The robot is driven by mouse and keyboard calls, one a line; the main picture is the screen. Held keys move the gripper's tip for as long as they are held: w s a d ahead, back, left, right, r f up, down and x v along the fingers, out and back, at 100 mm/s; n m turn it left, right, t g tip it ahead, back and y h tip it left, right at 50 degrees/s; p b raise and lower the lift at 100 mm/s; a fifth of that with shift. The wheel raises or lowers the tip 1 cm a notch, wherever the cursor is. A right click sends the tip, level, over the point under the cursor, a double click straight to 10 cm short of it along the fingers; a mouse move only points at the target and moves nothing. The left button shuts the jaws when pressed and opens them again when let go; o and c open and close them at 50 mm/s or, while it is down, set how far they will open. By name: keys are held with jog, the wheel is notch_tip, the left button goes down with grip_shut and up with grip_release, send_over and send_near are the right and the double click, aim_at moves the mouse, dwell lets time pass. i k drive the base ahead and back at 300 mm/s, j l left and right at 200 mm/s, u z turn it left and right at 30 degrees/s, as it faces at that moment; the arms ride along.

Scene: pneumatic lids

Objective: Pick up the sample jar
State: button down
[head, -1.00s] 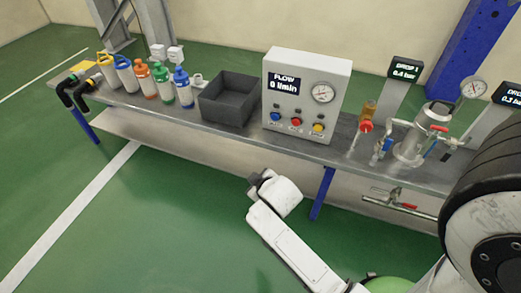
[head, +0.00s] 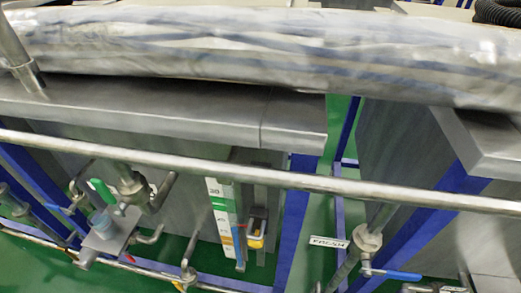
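I cannot pick out the sample jar for certain in the head view. A small pale-blue, cloudy object (head: 100,222) sits on a grey plate (head: 112,240) at the lower left, beside a green handle (head: 103,191) and metal pipe fittings. It may be a jar, but it is too small and blurred to tell. My gripper and arm are not in view.
A wrapped, silvery duct (head: 250,50) crosses the top, above grey bench tops (head: 200,115). A long metal pipe (head: 270,175) runs across the middle. Blue legs, a coloured scale strip (head: 220,215), a sign (head: 328,242) and a blue-handled valve (head: 390,274) stand below.

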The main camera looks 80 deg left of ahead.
aim_at(100, 220)
jog(key=u, duration=2.05)
jog(key=k+l+u, duration=0.2)
jog(key=u, duration=0.15)
jog(key=k+l+u, duration=0.1)
jog(key=k+u, duration=0.25)
jog(key=i, duration=0.1)
